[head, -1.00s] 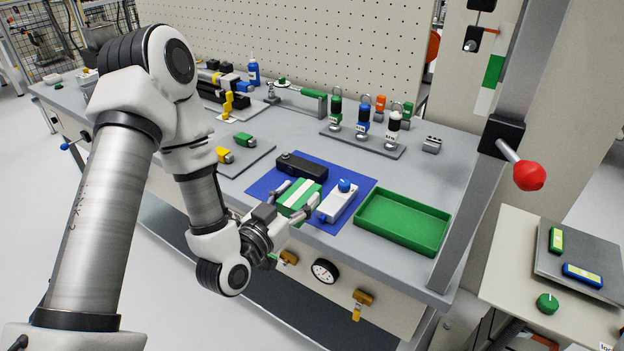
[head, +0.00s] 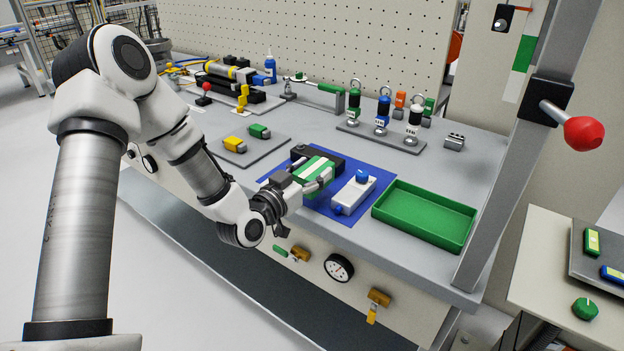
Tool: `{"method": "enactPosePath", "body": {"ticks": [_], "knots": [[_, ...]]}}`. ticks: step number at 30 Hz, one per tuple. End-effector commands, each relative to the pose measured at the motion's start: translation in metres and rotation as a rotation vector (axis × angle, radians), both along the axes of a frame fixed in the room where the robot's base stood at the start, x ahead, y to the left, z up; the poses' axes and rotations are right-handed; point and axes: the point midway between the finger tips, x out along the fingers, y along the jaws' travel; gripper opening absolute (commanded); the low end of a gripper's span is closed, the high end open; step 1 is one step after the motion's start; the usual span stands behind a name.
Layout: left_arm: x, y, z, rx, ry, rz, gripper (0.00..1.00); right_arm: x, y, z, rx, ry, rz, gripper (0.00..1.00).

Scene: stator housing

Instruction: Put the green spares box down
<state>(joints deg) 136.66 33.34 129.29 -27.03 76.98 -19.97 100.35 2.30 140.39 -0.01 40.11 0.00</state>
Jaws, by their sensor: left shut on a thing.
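The green spares box (head: 315,167), green with pale stripes, is between the fingers of my left gripper (head: 310,173), which is shut on it. The box shows over the blue mat (head: 343,217) and covers part of a black box (head: 328,160) behind it. It looks raised off the mat, but its underside is hidden, so the gap cannot be judged. My left arm reaches in from the left. My right gripper is not in view.
A white device with a blue knob (head: 354,192) lies on the mat just right of the gripper. An empty green tray (head: 424,216) stands further right. A grey plate (head: 240,152) with yellow and green blocks lies left. Padlock-like pieces stand on a rack (head: 380,137) behind.

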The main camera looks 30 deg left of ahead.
Motion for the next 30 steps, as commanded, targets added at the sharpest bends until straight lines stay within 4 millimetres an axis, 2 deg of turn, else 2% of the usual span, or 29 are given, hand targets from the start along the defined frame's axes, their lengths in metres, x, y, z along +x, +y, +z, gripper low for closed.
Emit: {"method": "enactPosePath", "body": {"ticks": [3,8,9,12,24,25,26,27,30], "knots": [[0.022,0.013,-0.003,0.002,-0.001,0.002,0.18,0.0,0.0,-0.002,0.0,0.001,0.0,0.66],[0.038,0.022,-0.005,0.001,-0.001,0.001,0.18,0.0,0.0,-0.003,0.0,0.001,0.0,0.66],[0.037,0.021,-0.021,-0.001,0.002,0.0,0.18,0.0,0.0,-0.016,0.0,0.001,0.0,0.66],[0.037,0.021,-0.041,-0.001,0.002,0.0,0.18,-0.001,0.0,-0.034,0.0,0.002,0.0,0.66],[0.036,0.021,-0.045,-0.001,0.0,0.0,0.18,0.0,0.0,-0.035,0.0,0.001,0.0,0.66],[0.036,0.021,-0.044,-0.001,0.001,0.0,0.64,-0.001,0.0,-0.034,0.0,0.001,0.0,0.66],[0.036,0.021,-0.043,-0.001,0.001,0.0,0.74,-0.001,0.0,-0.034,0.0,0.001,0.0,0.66],[0.036,0.021,-0.043,-0.001,0.001,0.0,0.82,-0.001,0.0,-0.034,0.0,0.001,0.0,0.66],[0.036,0.021,-0.043,-0.001,0.001,0.0,0.82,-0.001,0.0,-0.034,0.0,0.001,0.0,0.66]]}}
